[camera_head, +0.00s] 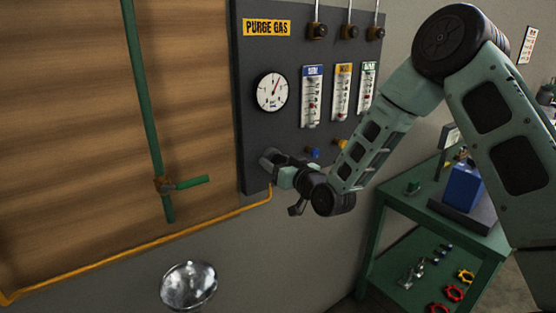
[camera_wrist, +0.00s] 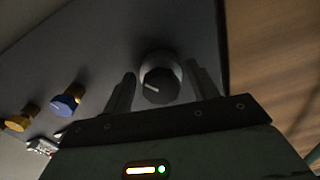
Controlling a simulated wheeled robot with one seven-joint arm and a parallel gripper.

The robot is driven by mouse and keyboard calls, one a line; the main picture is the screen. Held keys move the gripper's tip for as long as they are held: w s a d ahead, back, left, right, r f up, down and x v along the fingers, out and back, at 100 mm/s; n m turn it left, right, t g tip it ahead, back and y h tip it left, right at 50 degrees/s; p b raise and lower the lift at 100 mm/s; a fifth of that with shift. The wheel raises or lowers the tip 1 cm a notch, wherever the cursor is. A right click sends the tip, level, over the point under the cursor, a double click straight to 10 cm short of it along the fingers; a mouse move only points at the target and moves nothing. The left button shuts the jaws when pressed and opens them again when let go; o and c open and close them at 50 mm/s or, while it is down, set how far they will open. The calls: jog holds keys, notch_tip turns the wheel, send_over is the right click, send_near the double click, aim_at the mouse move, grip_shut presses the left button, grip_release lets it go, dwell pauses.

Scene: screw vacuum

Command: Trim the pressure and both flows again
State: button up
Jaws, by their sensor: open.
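The dark purge gas panel (camera_head: 250,110) is on the wall. It carries a round pressure gauge (camera_head: 272,91) and flow tubes with a blue label (camera_head: 312,96), a yellow label (camera_head: 342,92) and a green label (camera_head: 367,86). My gripper (camera_head: 276,162) is at the panel's lower left, below the gauge. In the wrist view my gripper (camera_wrist: 160,88) is open, one finger on each side of a dark round knob (camera_wrist: 160,78) with a white pointer line. Finger contact cannot be told. A blue knob (camera_wrist: 68,100) and a yellow knob (camera_wrist: 22,117) are to the left there.
A green valve handle (camera_head: 190,183) on a green pipe is left of the panel. An orange hose (camera_head: 130,248) runs along the wall. A green bench (camera_head: 410,205) with a blue box (camera_head: 462,187) stands right. A metal bowl-like object (camera_head: 188,285) is below.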

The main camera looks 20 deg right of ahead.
jog(key=shift+w, duration=0.1)
jog(key=c, duration=1)
jog(key=shift+f+n+b, duration=0.15)
jog(key=shift+n+b, duration=0.15)
jog(key=shift+b, duration=0.4)
jog(key=shift+f+n+b, duration=0.1)
jog(key=shift+n+b, duration=0.5)
jog(key=shift+b, duration=0.4)
jog(key=n+b, duration=0.3)
jog(key=b, duration=0.2)
jog(key=n+b, duration=0.3)
jog(key=b, duration=0.1)
jog(key=shift+r+n+b, duration=0.2)
jog(key=shift+n+b, duration=0.2)
